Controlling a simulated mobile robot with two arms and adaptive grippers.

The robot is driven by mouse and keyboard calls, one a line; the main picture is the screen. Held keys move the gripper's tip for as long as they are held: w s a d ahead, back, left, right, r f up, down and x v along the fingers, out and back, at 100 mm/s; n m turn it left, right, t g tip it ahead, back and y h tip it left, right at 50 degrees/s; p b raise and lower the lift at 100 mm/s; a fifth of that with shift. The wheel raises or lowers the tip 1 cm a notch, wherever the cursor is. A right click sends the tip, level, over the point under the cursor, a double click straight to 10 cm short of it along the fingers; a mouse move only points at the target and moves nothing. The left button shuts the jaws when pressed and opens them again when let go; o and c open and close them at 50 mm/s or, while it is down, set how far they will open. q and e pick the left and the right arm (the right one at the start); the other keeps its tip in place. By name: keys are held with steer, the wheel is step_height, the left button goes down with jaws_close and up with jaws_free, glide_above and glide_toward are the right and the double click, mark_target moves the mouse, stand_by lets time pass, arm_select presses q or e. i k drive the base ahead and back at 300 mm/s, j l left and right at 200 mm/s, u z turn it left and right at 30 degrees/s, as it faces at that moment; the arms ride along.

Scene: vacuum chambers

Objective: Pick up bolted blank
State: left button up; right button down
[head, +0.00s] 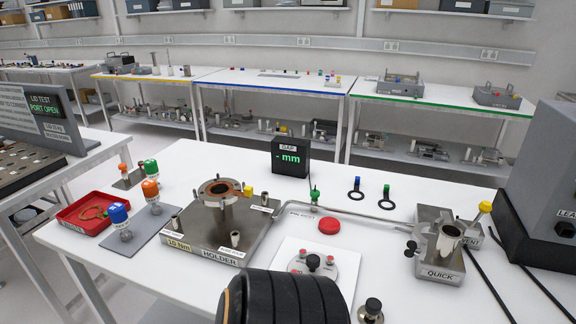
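A round metal disc with a black centre knob and small red marks (313,263) lies on a white square mat (284,252) near the front of the table. It looks like the bolted blank. Its lower left edge is partly hidden by a black ribbed part at the bottom, which looks like part of my own arm. A smaller metal piece with a black knob (372,309) stands to its right, cut by the bottom edge. The fingers of neither gripper show.
The holder block (220,228) with a copper-coloured ring on its flange stands behind left. A red button (329,226) lies behind the mat. The quick block (438,262) is right. Tools on a grey plate (147,228) and a red tray (76,222) are left. The white table's front right is mostly clear.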

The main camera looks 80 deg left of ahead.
mark_target(315, 263)
steer(key=u, duration=2.4)
